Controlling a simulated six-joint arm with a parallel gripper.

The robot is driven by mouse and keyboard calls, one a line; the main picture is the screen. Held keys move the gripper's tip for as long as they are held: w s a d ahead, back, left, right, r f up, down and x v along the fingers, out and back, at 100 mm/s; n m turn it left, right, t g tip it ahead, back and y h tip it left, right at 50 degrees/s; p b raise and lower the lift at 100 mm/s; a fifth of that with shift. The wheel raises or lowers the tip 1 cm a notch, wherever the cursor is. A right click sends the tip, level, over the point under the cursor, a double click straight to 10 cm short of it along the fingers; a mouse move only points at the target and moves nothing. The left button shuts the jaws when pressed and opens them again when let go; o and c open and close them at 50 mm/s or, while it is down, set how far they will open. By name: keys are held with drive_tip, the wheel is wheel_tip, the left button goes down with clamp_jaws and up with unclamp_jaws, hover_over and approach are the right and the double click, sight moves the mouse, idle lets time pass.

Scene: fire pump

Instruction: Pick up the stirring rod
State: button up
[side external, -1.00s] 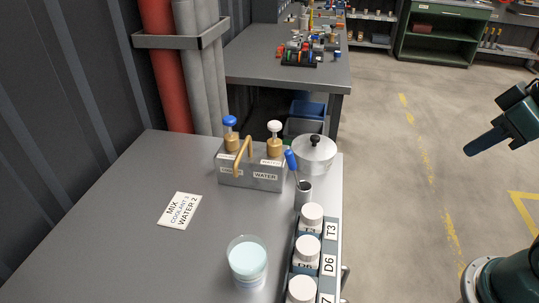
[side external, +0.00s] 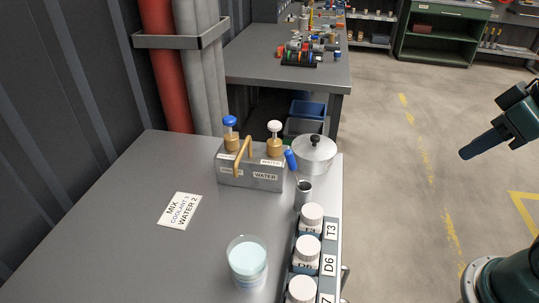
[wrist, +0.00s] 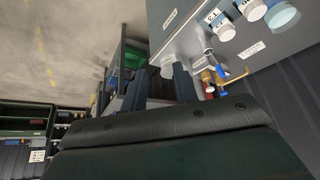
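The stirring rod (side external: 290,158) has a blue handle and a thin shaft. It leans to the left in a small metal cup (side external: 304,195), which hides its lower end. In the wrist view its blue handle (wrist: 221,71) seems to show beside the cup. My gripper (wrist: 160,72) shows two dark fingers with a wide gap and nothing held between them. In the side view my gripper (side external: 480,147) is far right of the rod, over the floor beyond the table edge.
A rack of white-capped bottles (side external: 329,262) is in front. A beaker of pale liquid (side external: 247,265) and a label card (side external: 180,210) sit nearer.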

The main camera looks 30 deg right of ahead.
drive_tip(key=shift+o, duration=1.1)
drive_tip(key=shift+w, duration=0.1)
drive_tip(key=w+a+r+n+g+y, duration=0.1)
drive_tip(key=w+a+n, duration=0.25)
drive_tip(key=w, duration=0.35)
drive_tip(key=w+a+r+n+g+y, duration=0.1)
drive_tip(key=w+a+r+n+y, duration=0.2)
drive_tip(key=w, duration=0.4)
drive_tip(key=w+a+f+n+g, duration=0.1)
drive_tip(key=w+a+f+n, duration=0.1)
drive_tip(key=w, duration=0.4)
drive_tip(key=w+a+f+n+g, duration=0.2)
drive_tip(key=w+a+f+n, duration=0.1)
drive_tip(key=w+f+n, duration=0.2)
drive_tip(key=shift+w+a+f+g+y, duration=0.2)
drive_tip(key=shift+w+a+g+y, duration=0.1)
drive_tip(key=shift+w+y, duration=0.1)
drive_tip(key=shift+f+n, duration=0.1)
drive_tip(key=shift+n, duration=0.15)
drive_tip(key=x, duration=0.8)
drive_tip(key=shift+f, duration=0.2)
drive_tip(key=shift+a, duration=0.1)
